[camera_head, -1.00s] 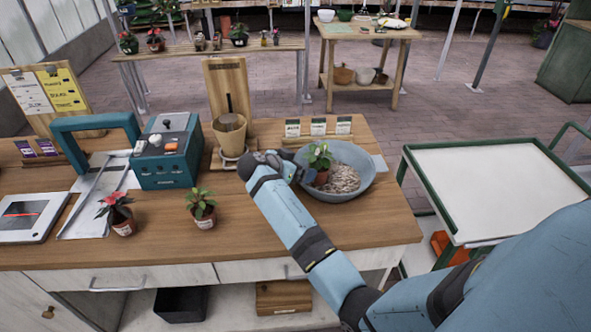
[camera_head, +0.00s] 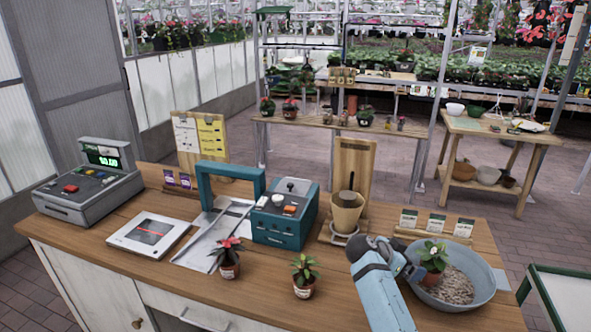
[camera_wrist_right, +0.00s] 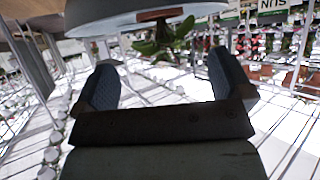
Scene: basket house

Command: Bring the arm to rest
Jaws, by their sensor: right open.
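My right arm reaches in from the bottom of the head view, over the wooden counter (camera_head: 250,300). That plant stands in a blue-grey bowl (camera_head: 483,283) of pebbly material. In the right wrist view the two fingers (camera_wrist_right: 163,82) are spread with nothing between them. Green leaves (camera_wrist_right: 160,40) show beyond them, under the pale bowl (camera_wrist_right: 120,12) in the inverted picture. My left gripper is not in view.
Two potted plants (camera_head: 228,258) (camera_head: 304,274) stand at the counter's front. A teal box (camera_head: 283,222), a tan pot (camera_head: 346,210) and a register (camera_head: 90,185) stand behind and left. A green-edged cart (camera_head: 565,300) is at the right.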

